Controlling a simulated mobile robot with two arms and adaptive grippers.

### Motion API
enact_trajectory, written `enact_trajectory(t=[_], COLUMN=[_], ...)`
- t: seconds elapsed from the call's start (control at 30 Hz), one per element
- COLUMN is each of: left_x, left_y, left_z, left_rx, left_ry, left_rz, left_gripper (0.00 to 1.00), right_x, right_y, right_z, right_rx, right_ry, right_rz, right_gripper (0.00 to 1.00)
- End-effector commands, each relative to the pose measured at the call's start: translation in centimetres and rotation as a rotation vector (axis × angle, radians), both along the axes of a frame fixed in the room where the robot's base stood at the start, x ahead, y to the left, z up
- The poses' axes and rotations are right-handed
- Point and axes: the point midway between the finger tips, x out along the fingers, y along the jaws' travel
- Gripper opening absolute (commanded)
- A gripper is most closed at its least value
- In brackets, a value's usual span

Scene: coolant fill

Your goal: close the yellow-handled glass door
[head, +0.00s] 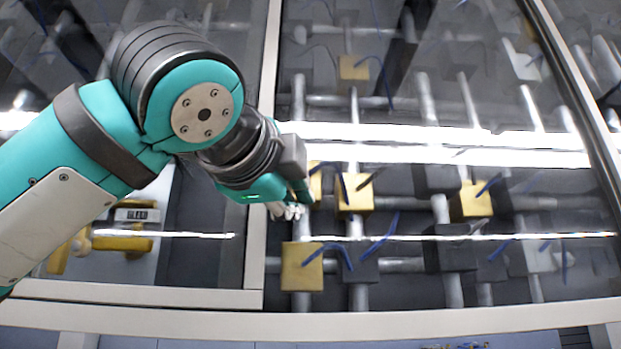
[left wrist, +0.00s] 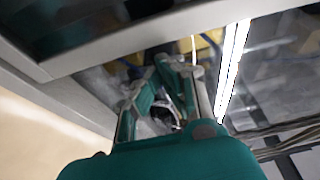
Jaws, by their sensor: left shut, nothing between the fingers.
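Two framed glass panels stand side by side. The left glass panel (head: 205,240) has a pale frame whose right upright (head: 257,245) runs down beside my left gripper. A yellow handle-like part (head: 125,243) shows low in the left panel; I cannot tell whether it is on the glass or behind it. My left gripper (head: 288,210) is just right of that upright, in front of the right glass area (head: 400,290). Its fingers are shut and empty; they also show in the left wrist view (left wrist: 172,62), close to the frame. Contact with the frame is unclear. My right gripper is not in view.
Behind the right glass are grey pipes, yellow blocks (head: 302,266) and blue cables. Bright reflections (head: 430,145) cross the glass. A pale bottom rail (head: 400,320) runs below, and another frame upright (head: 585,90) stands at the right.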

Motion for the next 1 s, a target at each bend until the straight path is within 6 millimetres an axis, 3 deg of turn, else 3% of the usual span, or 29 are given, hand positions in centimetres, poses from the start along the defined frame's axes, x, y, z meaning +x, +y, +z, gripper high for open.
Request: enact_trajectory(t=[0.17, 0.47, 0.8, 1.0], left_x=[0.0, 0.0, 0.0, 0.0], left_y=[0.8, 0.8, 5.0, 5.1], left_z=[0.0, -0.1, -0.1, 0.0], left_rx=[0.0, 0.0, -0.002, -0.001], left_ry=[0.001, 0.001, 0.001, 0.0], left_rz=[0.0, 0.0, 0.002, 0.004], left_gripper=[0.0, 0.0, 0.0, 0.0], right_x=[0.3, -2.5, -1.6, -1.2], right_y=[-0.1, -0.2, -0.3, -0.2], right_z=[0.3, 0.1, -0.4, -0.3], right_rx=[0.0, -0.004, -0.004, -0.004], right_ry=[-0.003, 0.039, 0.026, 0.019], right_rz=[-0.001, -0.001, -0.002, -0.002], right_gripper=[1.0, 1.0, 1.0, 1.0])
